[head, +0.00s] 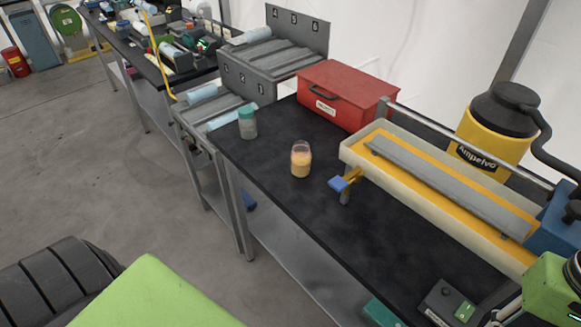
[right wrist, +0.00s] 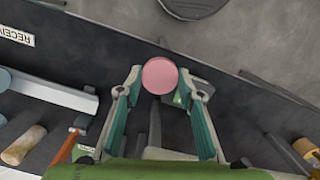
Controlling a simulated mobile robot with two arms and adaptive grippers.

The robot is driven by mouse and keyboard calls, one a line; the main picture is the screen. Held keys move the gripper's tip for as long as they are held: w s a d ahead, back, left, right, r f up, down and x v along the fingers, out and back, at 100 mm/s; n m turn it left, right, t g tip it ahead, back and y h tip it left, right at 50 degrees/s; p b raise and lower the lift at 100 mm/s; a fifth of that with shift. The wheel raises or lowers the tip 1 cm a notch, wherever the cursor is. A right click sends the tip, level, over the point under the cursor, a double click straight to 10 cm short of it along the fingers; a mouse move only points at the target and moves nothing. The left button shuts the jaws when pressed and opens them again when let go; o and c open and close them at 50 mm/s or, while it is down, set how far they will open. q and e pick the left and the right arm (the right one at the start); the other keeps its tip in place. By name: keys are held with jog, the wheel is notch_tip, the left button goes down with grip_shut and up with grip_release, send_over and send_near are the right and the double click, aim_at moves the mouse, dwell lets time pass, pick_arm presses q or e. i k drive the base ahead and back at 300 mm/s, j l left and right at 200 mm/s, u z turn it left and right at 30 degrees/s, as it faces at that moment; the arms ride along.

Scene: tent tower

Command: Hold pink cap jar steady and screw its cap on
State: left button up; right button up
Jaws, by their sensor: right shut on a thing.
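A clear jar (head: 300,162) with orange-yellow contents stands upright on the black bench in the head view. Its top looks uncapped, with a pale rim. No gripper is near it. In the right wrist view, my right gripper (right wrist: 160,88) is shut on a round pink cap (right wrist: 160,75), held at the fingertips. The cap's flat face shows; its underside is hidden. The right gripper is not visible in the head view. My left gripper shows in neither view.
A jar with a teal cap (head: 247,122) stands left of the open jar. A red toolbox (head: 345,95) is behind it. A long cream-and-yellow trough (head: 440,190), with a blue-tipped tap, lies to the right. The black bench (head: 262,160) is clear around the open jar.

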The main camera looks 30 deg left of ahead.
aim_at(300, 155)
jog(key=j+u, duration=0.1)
jog(key=u, duration=0.4)
jog(key=j+u, duration=0.15)
jog(key=u, duration=0.3)
jog(key=j+u, duration=0.1)
jog(key=u, duration=0.4)
jog(key=j+u, duration=0.1)
jog(key=u, duration=0.35)
jog(key=i+u, duration=0.1)
jog(key=u, duration=0.4)
jog(key=j+u, duration=0.1)
jog(key=u, duration=0.4)
jog(key=i+z, duration=0.1)
jog(key=z, duration=0.3)
jog(key=i+z, duration=0.1)
jog(key=z, duration=0.3)
jog(key=i+z, duration=0.1)
jog(key=z, duration=0.25)
jog(key=i+z, duration=0.15)
jog(key=z, duration=0.2)
jog(key=i+l+z, duration=0.1)
jog(key=z, duration=0.25)
jog(key=i+z, duration=0.35)
jog(key=k+j, duration=0.05)
jog(key=k, duration=0.05)
